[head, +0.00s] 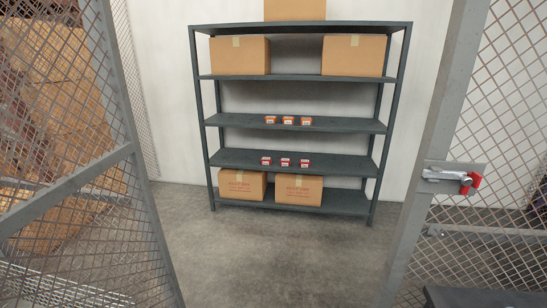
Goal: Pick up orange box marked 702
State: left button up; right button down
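Several small orange boxes stand in a row on the middle shelf of a dark metal rack (293,24) against the back wall: a left one (271,120), a middle one (288,120) and a right one (306,121). Their markings are too small to read, so I cannot tell which is 702. Small red boxes (285,162) stand in a row on the shelf below. Neither of my grippers is in view.
Mesh gates frame the opening, one at the left (75,189) and one at the right (419,165) with a red-tipped latch (470,181). Brown cartons sit on the rack's upper (240,58) and bottom shelves (242,186). The concrete floor (280,255) before the rack is clear.

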aim_at(285, 120)
jog(key=i+j+z, duration=0.1)
jog(key=i+z, duration=0.15)
jog(key=i, duration=1.35)
jog(key=i+u, duration=0.15)
jog(key=i, duration=0.25)
jog(key=i+l+u, duration=0.15)
jog(key=i, duration=0.3)
jog(key=i+l+u, duration=0.15)
jog(key=i, duration=0.25)
